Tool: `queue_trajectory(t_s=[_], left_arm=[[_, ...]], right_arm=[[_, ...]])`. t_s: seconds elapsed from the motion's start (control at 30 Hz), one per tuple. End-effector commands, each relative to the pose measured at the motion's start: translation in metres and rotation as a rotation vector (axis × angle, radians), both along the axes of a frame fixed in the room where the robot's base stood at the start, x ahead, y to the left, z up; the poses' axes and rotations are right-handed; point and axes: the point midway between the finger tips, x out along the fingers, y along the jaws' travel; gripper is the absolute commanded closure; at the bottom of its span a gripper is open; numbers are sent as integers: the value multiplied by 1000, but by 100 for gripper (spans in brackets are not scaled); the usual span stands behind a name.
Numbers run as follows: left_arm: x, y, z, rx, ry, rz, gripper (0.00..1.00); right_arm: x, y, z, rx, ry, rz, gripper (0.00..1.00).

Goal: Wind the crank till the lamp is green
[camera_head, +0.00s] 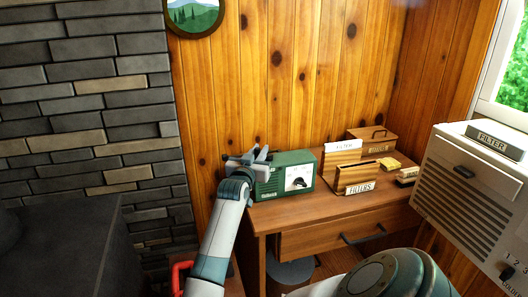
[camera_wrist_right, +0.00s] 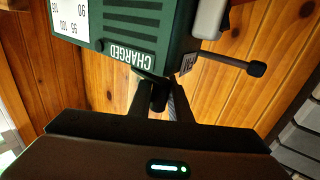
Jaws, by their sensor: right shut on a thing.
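The green radio box (camera_head: 292,180) stands upright on the left end of the wooden desk, its dial facing front. My right gripper (camera_head: 252,156) is at the box's left side, partly overlapping it in the head view. In the right wrist view the green box (camera_wrist_right: 125,22) appears turned, with a "CHARGED" label (camera_wrist_right: 129,52). My right gripper (camera_wrist_right: 160,92) is shut there on the dark crank grip (camera_wrist_right: 160,97), just beside the box. The rest of the crank is mostly hidden. I cannot make out a lit lamp. My left gripper is out of view.
The wooden desk (camera_head: 330,206) also carries a filter holder (camera_head: 357,177), a wooden box (camera_head: 372,145) and small items at right. A black rod with a knob (camera_wrist_right: 258,68) juts beside the box. A white filter unit (camera_head: 470,190) stands right; a stone wall (camera_head: 90,120) is left.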

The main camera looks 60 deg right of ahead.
Motion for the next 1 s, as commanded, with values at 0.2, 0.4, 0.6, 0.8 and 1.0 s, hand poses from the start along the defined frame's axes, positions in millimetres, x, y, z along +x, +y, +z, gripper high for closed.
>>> queue_trajectory(t_s=[0.2, 0.4, 0.6, 0.8, 1.0], left_arm=[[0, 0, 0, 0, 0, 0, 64], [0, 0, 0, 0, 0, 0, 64], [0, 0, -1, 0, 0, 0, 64], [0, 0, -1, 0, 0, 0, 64], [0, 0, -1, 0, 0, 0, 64]], right_arm=[[-1, -3, 2, -4, 2, -1, 100], [-1, -3, 2, -4, 2, -2, 100], [1, -7, 2, -4, 1, -2, 100], [1, -8, 2, -5, 1, -3, 100], [1, -7, 2, -4, 1, -2, 64]])
